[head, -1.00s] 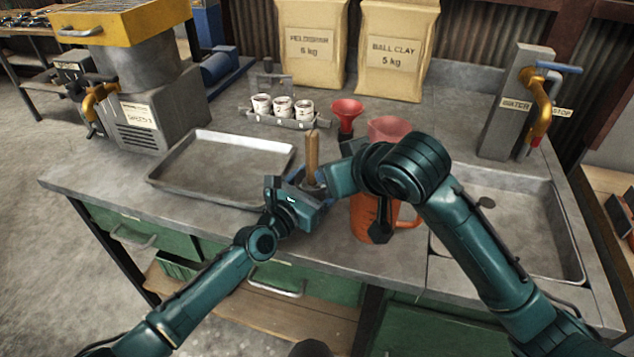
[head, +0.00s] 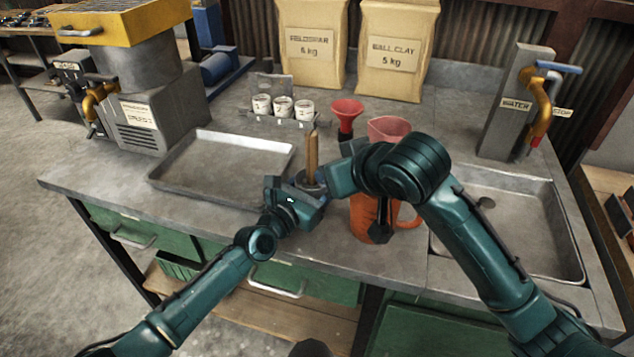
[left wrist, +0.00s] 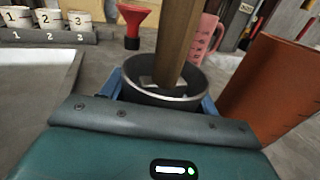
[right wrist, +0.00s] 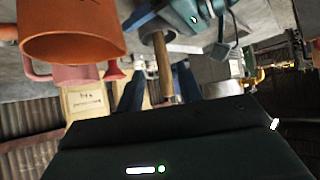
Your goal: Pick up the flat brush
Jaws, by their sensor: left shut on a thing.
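The flat brush shows as an upright wooden handle (head: 312,158) standing in a dark round cup (head: 303,181); its bristles are hidden inside. In the left wrist view the handle (left wrist: 175,45) rises from the cup's metal rim (left wrist: 184,98). My left gripper (head: 314,190) is shut on the cup, its blue fingers on either side. My right gripper (head: 322,176) comes from the right, close to the handle. In the right wrist view its open fingers (right wrist: 160,92) stand either side of the handle (right wrist: 164,68), with gaps showing.
An orange jug (head: 372,213) stands just below my right forearm, with a pink jug (head: 388,128) and red funnel (head: 346,112) behind. An empty metal tray (head: 215,168) lies left. Numbered cups (head: 283,106) stand at the back; a sink (head: 520,225) is at right.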

